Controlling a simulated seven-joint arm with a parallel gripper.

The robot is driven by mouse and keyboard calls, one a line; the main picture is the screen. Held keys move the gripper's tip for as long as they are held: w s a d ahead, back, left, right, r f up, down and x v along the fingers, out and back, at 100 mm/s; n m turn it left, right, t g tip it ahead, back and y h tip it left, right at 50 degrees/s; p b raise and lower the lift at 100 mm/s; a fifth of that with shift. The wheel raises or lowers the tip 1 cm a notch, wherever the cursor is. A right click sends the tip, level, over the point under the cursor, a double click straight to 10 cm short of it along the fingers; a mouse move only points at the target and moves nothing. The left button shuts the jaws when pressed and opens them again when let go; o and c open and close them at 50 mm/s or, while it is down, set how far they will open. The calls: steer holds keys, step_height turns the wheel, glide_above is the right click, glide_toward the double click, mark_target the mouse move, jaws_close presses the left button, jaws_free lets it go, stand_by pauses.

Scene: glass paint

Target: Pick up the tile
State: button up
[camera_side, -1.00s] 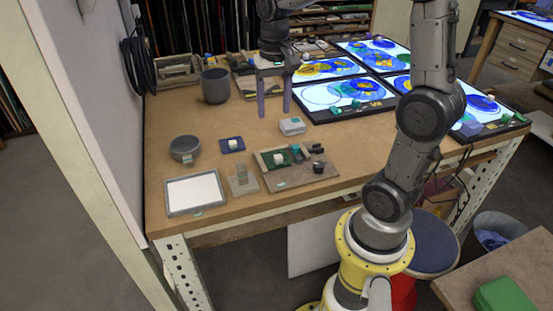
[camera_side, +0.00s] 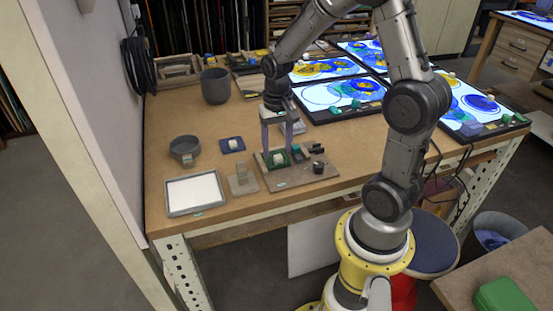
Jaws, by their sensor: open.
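My gripper (camera_side: 278,151) is open and points down, its two purple-grey fingers spread over a small grey board (camera_side: 295,179) near the table's front edge. Below and between the fingertips is a green tile-like piece (camera_side: 285,163) with a small white block (camera_side: 278,158) on it. I cannot tell whether the fingers touch it. Which of these is the tile is not clear from the view.
Dark small parts (camera_side: 318,167) stand on the board's right side. A framed white panel (camera_side: 195,193), a clear block on a plate (camera_side: 242,180), a grey bowl (camera_side: 185,149) and a grey cup (camera_side: 215,86) stand to the left. Lit glass panels (camera_side: 340,95) fill the back right.

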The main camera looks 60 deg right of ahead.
step_height(320, 180, down, 2)
jaws_close()
stand_by(0.4)
